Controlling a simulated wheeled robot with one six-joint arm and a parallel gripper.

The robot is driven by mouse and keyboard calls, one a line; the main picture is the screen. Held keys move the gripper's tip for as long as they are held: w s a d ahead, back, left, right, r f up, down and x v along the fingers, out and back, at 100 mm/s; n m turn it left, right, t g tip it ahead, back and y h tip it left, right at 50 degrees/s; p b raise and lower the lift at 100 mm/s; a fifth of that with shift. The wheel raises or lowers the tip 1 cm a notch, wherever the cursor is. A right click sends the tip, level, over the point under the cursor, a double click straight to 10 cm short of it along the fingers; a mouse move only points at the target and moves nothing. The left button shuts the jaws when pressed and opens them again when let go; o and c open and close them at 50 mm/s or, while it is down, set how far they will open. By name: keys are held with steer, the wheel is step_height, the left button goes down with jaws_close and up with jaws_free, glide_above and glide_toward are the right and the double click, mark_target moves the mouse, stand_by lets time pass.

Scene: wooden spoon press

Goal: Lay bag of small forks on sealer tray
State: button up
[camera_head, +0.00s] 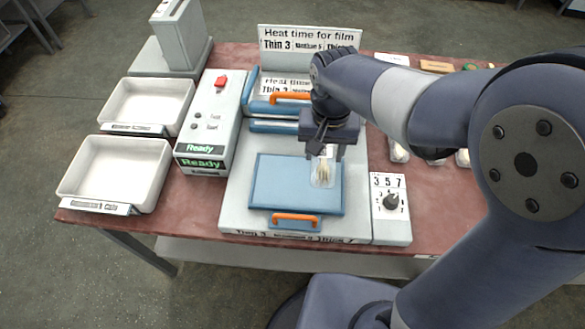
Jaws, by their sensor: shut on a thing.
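My gripper (325,151) is shut on a small clear bag of forks (322,172), which hangs below the fingers with pale forks showing inside. The bag is over the right part of the blue sealer tray (275,190). I cannot tell whether its lower end touches the tray. The tray has an orange handle (295,217) at its front and looks otherwise empty. Behind it stands the raised sealer lid (262,95) with another orange handle, partly hidden by my arm.
A dial box (391,230) with numbers stands right of the tray. A control box (205,150) reading "Ready" and two white bins (120,170) (148,100) are at left. A heat-time sign (308,40) stands at the back. Small bags (398,153) lie at right, partly behind my arm.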

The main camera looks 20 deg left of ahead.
mark_target(325, 155)
step_height(325, 155, down, 8)
steer(key=shift+d+f, duration=0.1)
steer(key=shift+f, duration=0.1)
stand_by(0.3)
steer(key=o, duration=1)
steer(key=shift+c, duration=0.2)
step_height(325, 155, up, 12)
steer(key=shift+r, duration=0.15)
